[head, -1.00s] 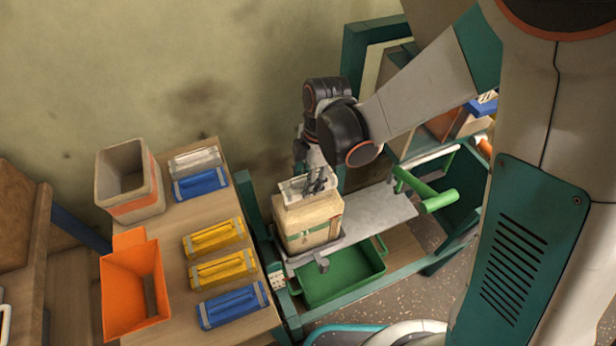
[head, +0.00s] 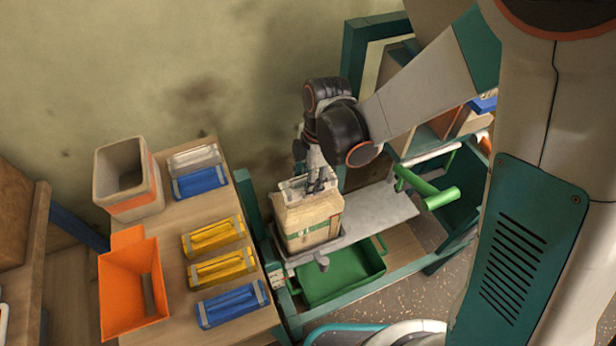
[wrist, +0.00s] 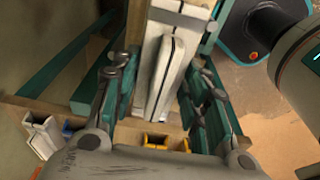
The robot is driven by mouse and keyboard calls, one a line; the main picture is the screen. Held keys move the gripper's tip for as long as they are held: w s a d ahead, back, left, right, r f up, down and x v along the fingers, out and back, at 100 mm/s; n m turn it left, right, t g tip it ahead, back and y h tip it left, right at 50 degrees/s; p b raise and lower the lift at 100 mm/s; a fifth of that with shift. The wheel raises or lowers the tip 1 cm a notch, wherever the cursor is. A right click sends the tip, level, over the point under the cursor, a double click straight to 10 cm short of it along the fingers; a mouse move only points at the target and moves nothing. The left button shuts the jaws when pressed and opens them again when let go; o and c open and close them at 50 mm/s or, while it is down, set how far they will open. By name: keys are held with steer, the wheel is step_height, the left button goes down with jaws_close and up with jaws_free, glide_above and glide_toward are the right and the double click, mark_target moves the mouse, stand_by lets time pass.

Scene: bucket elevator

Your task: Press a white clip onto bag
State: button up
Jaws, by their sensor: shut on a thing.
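The bag (head: 310,222), tan with a green band, stands upright on the grey plate of the green frame in the head view. A white clip (head: 294,190) is at the bag's top edge. My gripper (head: 318,184) is above the bag and shut on this clip. In the wrist view the clip (wrist: 165,65) lies lengthwise between the fingers of my gripper (wrist: 166,75). I cannot tell whether the clip is seated on the bag, as the fingers partly cover it.
A bench on the left holds another white clip (head: 195,158), blue clips (head: 232,305), yellow clips (head: 215,235), an orange bin (head: 130,285) and a beige container (head: 128,180). A green tray (head: 342,277) lies below the bag. A green handle (head: 430,194) stands to the right.

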steer(key=shift+f+b, duration=0.35)
steer(key=shift+f, duration=0.05)
stand_by(0.4)
steer(key=o, duration=1.1)
steer(key=shift+r, duration=0.1)
steer(key=shift+w+d+r, duration=0.1)
steer(key=shift+d+r, duration=0.05)
steer(key=shift+r, duration=1.05)
steer(key=shift+w+d+r, duration=0.1)
steer(key=shift+d+r, duration=0.1)
steer(key=shift+r, duration=1.05)
steer(key=shift+d+r, duration=0.15)
steer(key=shift+r, duration=1.05)
